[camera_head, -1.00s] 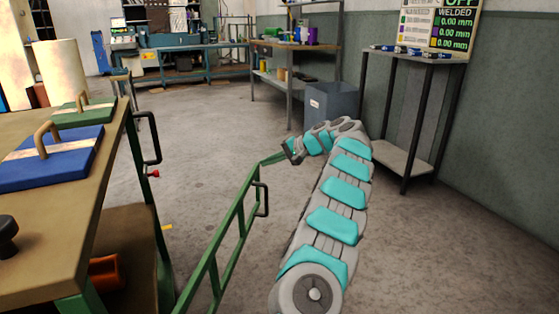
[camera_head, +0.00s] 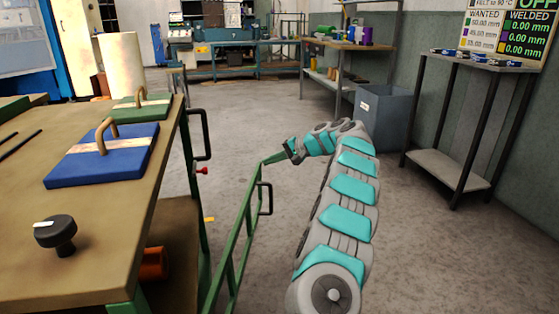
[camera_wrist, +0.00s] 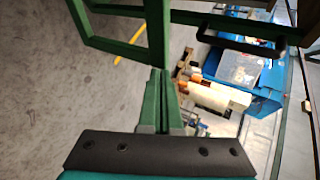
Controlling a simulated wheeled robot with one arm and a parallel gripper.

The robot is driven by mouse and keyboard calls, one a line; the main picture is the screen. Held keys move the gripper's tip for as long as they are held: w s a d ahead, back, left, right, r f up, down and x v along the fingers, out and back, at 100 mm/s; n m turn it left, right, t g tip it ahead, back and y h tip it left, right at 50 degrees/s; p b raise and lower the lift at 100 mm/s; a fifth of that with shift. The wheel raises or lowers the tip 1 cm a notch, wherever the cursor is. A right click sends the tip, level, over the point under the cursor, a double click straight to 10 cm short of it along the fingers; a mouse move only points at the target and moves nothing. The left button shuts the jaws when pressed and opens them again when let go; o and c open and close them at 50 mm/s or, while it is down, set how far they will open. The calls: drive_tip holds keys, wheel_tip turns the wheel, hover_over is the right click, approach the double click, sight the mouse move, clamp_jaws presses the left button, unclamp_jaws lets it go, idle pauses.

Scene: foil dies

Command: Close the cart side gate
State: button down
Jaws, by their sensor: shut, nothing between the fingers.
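The cart's side gate (camera_head: 240,232) is a green tube frame with a black handle (camera_head: 266,198). It stands partly open, angled away from the cart (camera_head: 130,262) at the left. My gripper (camera_head: 272,159) is shut, with its fingertips at the gate's far upper end. In the wrist view the closed green fingers (camera_wrist: 160,98) reach to the green gate frame (camera_wrist: 157,35); whether they touch it I cannot tell. A red knob (camera_head: 203,171) sits on the cart's corner post, below a black cart handle (camera_head: 204,135).
A grey bin (camera_head: 385,115) and a metal stand (camera_head: 480,67) are at the right. Floor between gate and cart is clear.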

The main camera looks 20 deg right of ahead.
drive_tip(key=shift+n+g+y, duration=0.4)
drive_tip(key=shift+n+y, duration=0.1)
drive_tip(key=shift+n, duration=0.1)
drive_tip(key=w+a, duration=0.3)
drive_tip(key=a, duration=0.3)
drive_tip(key=w+a+p, duration=0.1)
drive_tip(key=w+a, duration=0.2)
drive_tip(key=a, duration=0.4)
drive_tip(key=w+a+p, duration=0.1)
drive_tip(key=w+a, duration=0.1)
drive_tip(key=a, duration=0.5)
drive_tip(key=shift+w+a, duration=0.2)
drive_tip(key=shift+w, duration=0.2)
drive_tip(key=shift+a, duration=0.5)
